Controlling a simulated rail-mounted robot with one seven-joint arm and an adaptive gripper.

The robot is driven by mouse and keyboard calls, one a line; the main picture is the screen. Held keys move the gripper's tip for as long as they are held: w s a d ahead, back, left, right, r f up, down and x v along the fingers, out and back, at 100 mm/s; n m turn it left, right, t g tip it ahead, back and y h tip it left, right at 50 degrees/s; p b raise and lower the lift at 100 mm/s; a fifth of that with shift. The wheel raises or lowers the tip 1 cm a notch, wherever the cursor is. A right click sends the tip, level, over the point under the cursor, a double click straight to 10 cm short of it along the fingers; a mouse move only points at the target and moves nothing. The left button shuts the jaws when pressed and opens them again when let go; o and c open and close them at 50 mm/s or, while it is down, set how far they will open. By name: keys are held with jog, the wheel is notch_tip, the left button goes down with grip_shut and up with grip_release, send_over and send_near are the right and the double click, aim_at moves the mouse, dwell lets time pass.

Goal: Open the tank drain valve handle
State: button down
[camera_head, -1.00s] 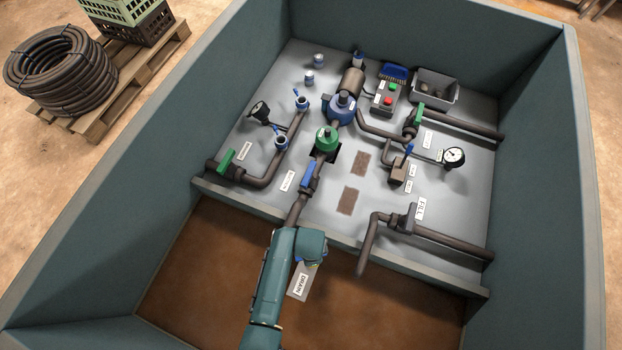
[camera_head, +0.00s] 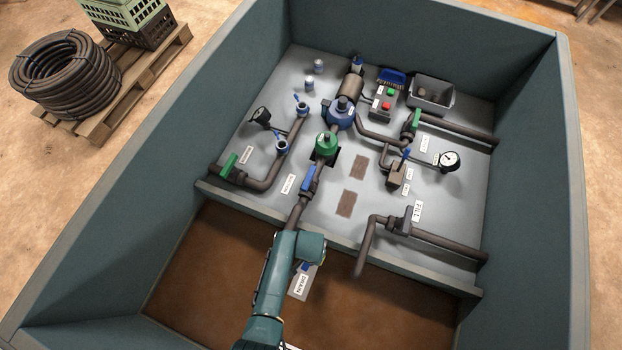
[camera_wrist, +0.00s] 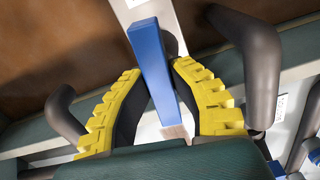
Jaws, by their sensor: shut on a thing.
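The tank drain valve handle is a long blue bar (camera_wrist: 152,60) in the wrist view, between my gripper's yellow ribbed fingers. My gripper (camera_wrist: 157,78) is shut on this bar, with one finger on each side. The bar's far end sticks out beyond the fingertips. In the head view only a small blue piece of the handle (camera_head: 304,267) shows beside my arm. The white DRAIN label (camera_head: 301,284) lies just below it. My arm hides the gripper and most of the valve in the head view.
Dark pipes stand on both sides of my gripper in the wrist view. In the head view, a blue-handled valve (camera_head: 310,178) is above my arm, and the FILL pipe (camera_head: 366,246) is to the right. The brown tank floor (camera_head: 390,310) is open.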

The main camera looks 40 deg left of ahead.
jog(key=shift+s+f+n, duration=0.1)
jog(key=shift+n, duration=0.5)
jog(key=c, duration=0.9)
grip_release()
jog(key=shift+r, duration=0.35)
notch_tip(320, 180, up, 11)
jog(key=shift+r, duration=0.2)
